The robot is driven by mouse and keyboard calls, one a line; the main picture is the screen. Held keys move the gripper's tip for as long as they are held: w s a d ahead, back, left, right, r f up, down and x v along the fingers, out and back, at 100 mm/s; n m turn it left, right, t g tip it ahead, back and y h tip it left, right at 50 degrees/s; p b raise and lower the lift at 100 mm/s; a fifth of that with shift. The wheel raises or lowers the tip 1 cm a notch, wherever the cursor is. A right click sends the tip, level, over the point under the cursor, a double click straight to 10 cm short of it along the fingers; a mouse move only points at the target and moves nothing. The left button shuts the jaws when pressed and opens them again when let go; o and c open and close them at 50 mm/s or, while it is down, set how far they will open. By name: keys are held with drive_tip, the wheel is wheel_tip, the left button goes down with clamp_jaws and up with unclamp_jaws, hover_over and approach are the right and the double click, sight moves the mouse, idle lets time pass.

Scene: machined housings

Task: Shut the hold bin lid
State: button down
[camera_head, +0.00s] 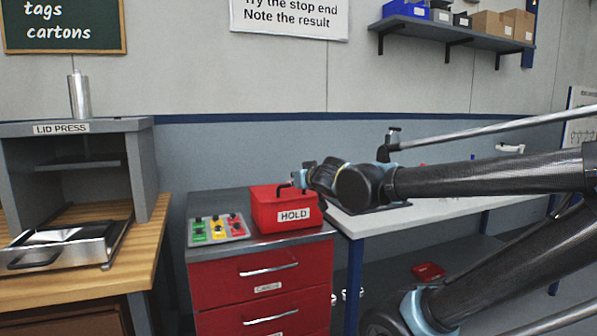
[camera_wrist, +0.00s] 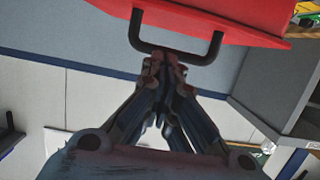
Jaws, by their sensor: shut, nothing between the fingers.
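The red hold bin (camera_head: 275,214) stands on the red drawer cabinet, its white HOLD label facing front. Its lid looks down or nearly down in the head view; I cannot tell whether a gap is left. The dark lid handle (camera_head: 282,188) shows at the top, partly behind my gripper (camera_head: 300,178). In the wrist view the red lid (camera_wrist: 225,15) fills the top edge, with its black U-shaped handle (camera_wrist: 178,52) hanging into the picture. My gripper (camera_wrist: 165,62) is shut and empty, its fingertips at the handle's bar; whether they touch it is unclear.
A wooden bench (camera_head: 150,238) with the lid press (camera_head: 62,128) stands further left. A pale table (camera_head: 440,212) is at the right, under my arm.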

drive_tip(key=shift+s+f, duration=0.3)
drive_tip(key=shift+f, duration=0.5)
drive_tip(key=shift+s, duration=0.1)
drive_tip(key=shift+v, duration=3.1)
drive_tip(key=d+f+m+g+h, duration=0.4)
drive_tip(key=d+f+h, duration=0.3)
drive_tip(key=d+f, duration=0.75)
drive_tip(key=s+d+f+g, duration=0.3)
drive_tip(key=s+f, duration=0.3)
drive_tip(key=s, duration=0.1)
drive_tip(key=s+d+f+g, duration=0.3)
drive_tip(key=s+f+g, duration=0.1)
drive_tip(key=s+f, duration=0.2)
drive_tip(key=shift+s+d+m+g+y, duration=0.3)
drive_tip(key=shift+s+y, duration=0.1)
drive_tip(key=shift+s, duration=0.45)
